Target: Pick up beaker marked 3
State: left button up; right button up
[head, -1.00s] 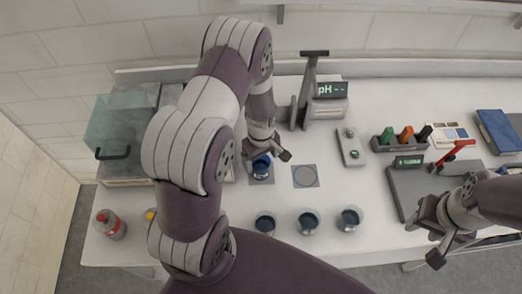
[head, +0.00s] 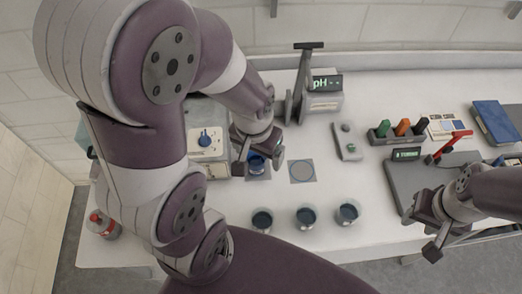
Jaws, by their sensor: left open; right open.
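Three small beakers with dark blue liquid stand in a row near the front of the bench: the left one (head: 262,221), the middle one (head: 306,217) and the right one (head: 346,214). A fourth beaker (head: 257,164) with blue contents stands farther back on a grey square. No number marks can be read. My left gripper (head: 259,161) is open, its fingers at either side of this back beaker and partly hiding it; I cannot tell whether they touch it. My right gripper (head: 420,230) is open and empty at the grey plate's front left corner.
A pH meter (head: 326,84) with a stand is behind my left gripper. An empty square pad with a circle (head: 302,171) lies right of the back beaker. A red-capped bottle (head: 102,224) stands at the left. A grey plate device (head: 415,180) is at the right.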

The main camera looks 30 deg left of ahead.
aim_at(349, 210)
jog(key=u, duration=0.9)
jog(key=k+l+u, duration=0.1)
jog(key=l+u, duration=0.3)
jog(key=k+l+u, duration=0.15)
jog(key=l+u, duration=0.25)
jog(key=k+l+u, duration=0.2)
jog(key=u, duration=0.2)
jog(key=l, duration=0.15)
